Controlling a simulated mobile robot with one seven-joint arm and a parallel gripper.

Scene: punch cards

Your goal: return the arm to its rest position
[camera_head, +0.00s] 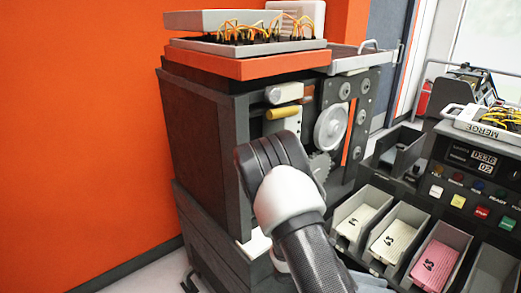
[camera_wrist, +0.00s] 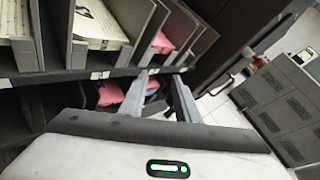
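My gripper (camera_wrist: 160,80) shows in the wrist view with its two grey fingers apart and nothing seen between them. It is open. The fingertips point toward the lower edge of a row of card bins (camera_wrist: 52,35), and I cannot tell whether they touch anything. In the head view my arm, with its dark links and white joint, rises from the bottom middle in front of the machine. The fingers cannot be made out there.
A dark card machine (camera_head: 205,130) with wheels and an orange top tray (camera_head: 250,66) stands close behind my arm. Bins with white cards (camera_head: 392,238) and pink cards (camera_head: 435,264) are at right, below a button panel (camera_head: 465,188). Floor (camera_wrist: 215,105) shows right of the fingers.

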